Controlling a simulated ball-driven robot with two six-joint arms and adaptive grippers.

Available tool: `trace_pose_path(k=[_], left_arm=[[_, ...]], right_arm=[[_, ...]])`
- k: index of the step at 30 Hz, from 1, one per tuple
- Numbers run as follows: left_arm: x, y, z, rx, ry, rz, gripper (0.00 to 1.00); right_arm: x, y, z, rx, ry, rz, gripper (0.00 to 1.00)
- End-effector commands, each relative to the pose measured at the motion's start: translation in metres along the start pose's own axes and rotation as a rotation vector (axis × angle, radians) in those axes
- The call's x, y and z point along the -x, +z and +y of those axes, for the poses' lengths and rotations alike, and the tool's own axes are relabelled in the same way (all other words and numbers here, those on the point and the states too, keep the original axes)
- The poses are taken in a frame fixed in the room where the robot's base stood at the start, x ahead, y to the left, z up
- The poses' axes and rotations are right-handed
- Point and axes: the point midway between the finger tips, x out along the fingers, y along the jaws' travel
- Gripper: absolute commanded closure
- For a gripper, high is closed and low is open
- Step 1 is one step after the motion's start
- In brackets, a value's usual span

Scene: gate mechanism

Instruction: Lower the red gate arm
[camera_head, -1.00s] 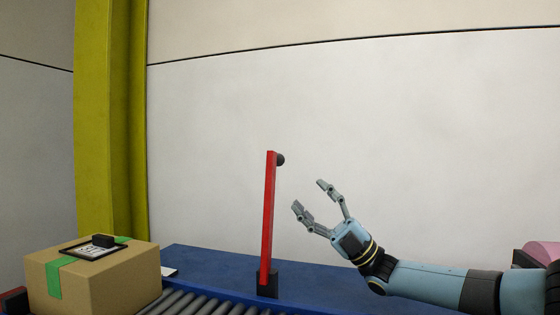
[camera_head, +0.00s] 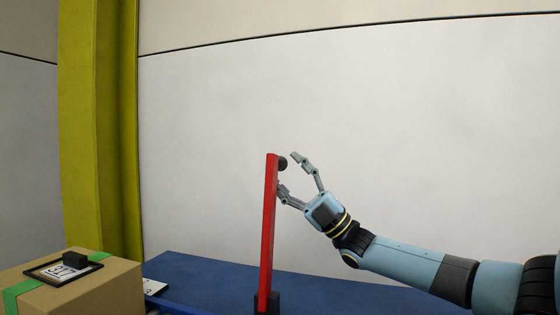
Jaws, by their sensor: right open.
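The red gate arm (camera_head: 267,235) stands upright, its foot in a dark bracket (camera_head: 266,301) at the blue table. A dark round knob (camera_head: 283,162) sticks out to the right near its top. My right gripper (camera_head: 287,172) is open, its fingers pointing up and left. The knob lies between the two fingertips. The lower finger is partly hidden behind the red arm. I cannot tell whether any finger touches the knob. My left gripper is not in view.
A cardboard box (camera_head: 108,287) with green tape and a black-framed label stands at the lower left. A yellow post (camera_head: 95,130) rises behind it. The blue table surface (camera_head: 210,270) is mostly bare, and the space above it left of the gate arm is free.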

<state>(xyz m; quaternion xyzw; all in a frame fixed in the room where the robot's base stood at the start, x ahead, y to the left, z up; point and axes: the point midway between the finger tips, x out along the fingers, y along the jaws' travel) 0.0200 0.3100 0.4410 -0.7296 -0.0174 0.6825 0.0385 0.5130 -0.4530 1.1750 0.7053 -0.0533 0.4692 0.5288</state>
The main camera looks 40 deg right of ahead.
Motion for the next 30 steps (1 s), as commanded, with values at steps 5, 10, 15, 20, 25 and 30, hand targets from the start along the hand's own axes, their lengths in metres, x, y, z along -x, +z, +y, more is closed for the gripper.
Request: trace_pose_path(k=[5, 10, 15, 20, 25, 30], left_arm=[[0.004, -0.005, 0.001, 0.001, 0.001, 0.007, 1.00], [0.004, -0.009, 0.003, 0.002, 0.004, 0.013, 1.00], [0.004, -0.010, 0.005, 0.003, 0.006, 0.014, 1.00], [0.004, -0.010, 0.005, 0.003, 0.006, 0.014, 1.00], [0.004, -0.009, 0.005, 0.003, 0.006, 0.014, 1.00], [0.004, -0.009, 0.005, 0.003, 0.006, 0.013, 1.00]], right_arm=[[-0.021, 0.000, 0.000, -0.001, 0.000, 0.000, 0.47], [-0.025, 0.000, -0.001, -0.001, -0.001, -0.001, 0.47], [-0.025, 0.000, -0.001, -0.001, -0.002, 0.000, 0.47], [-0.025, 0.000, -0.001, -0.001, -0.002, 0.000, 0.67], [-0.025, 0.000, -0.001, 0.000, -0.002, 0.000, 0.89], [-0.024, 0.000, -0.001, 0.000, -0.002, 0.000, 1.00]])
